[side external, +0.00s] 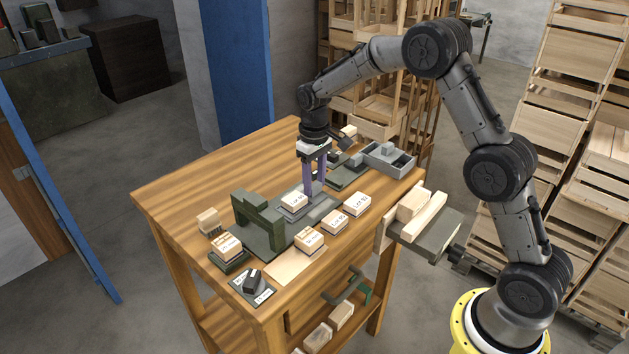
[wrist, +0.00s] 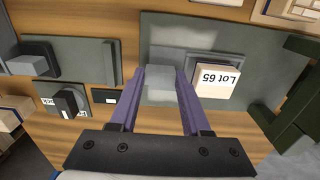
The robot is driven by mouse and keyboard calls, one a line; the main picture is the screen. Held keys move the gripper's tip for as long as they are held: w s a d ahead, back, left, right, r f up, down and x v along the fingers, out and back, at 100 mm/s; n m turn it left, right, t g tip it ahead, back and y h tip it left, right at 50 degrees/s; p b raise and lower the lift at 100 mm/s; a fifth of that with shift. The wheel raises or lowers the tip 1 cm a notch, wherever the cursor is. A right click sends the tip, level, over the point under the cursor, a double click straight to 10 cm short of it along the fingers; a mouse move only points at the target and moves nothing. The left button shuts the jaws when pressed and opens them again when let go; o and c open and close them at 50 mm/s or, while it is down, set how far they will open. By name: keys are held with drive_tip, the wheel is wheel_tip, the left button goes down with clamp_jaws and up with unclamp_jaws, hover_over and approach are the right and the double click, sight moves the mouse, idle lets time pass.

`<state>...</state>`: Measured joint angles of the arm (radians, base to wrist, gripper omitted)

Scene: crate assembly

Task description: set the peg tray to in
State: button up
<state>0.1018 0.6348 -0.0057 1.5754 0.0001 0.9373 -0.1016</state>
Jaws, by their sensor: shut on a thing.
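The peg tray is a small grey slide (side external: 292,210) on a larger dark plate, and it carries a pale wooden block labelled Lot 65 (side external: 294,199). The block (wrist: 217,78) also shows in the wrist view, beside the right finger. My gripper (side external: 315,188) points down and is shut on a grey upright block, which looks like the tray's handle (wrist: 161,85), between its purple fingers. A dark green arch (side external: 262,215) stands over the plate, left of the tray in the side view. The tray with its block is apart from the arch, on the gripper side of it.
Labelled blocks (side external: 334,221) stand along the near side of the plate. A knob (side external: 252,281) is at the near corner. A grey open box (side external: 388,159) and slide plates lie at the far right. The table's left side is bare wood (side external: 205,180).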

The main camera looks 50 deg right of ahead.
clamp_jaws()
idle(0.9)
